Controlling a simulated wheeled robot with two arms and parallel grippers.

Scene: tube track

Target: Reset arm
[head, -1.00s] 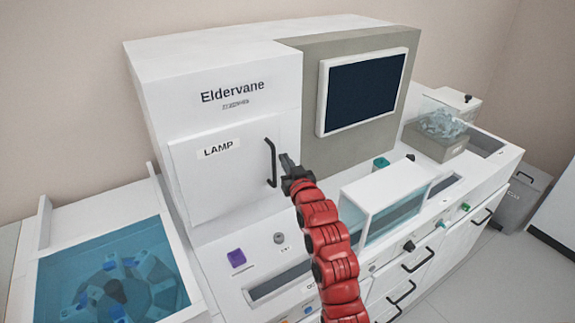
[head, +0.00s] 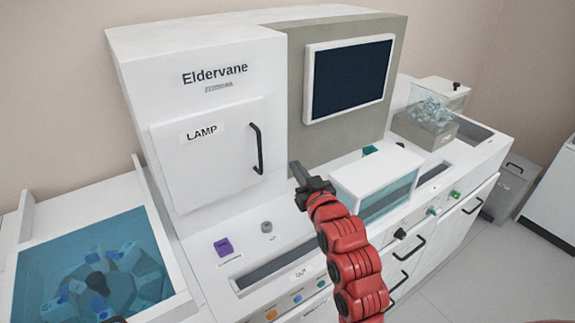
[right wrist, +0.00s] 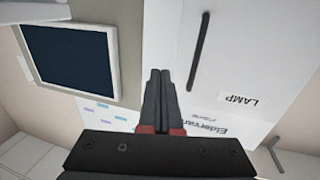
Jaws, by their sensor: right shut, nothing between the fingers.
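My right arm is red, and its dark right gripper (head: 298,172) is shut and empty in the head view. It is in front of the machine, right of the black handle (head: 257,148) on the white LAMP door (head: 210,160), and apart from it. The door looks closed. In the right wrist view the two fingers (right wrist: 160,75) lie together with nothing between them, and the door handle (right wrist: 198,50) shows to their right. My left gripper is not in view.
The white Eldervane machine (head: 190,50) carries a dark screen (head: 348,78). A clear-sided box (head: 375,180) stands on the counter close to the right gripper. A purple button (head: 223,246) and a grey knob (head: 266,227) are below the door. A blue-lidded rotor bay (head: 60,250) is at left.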

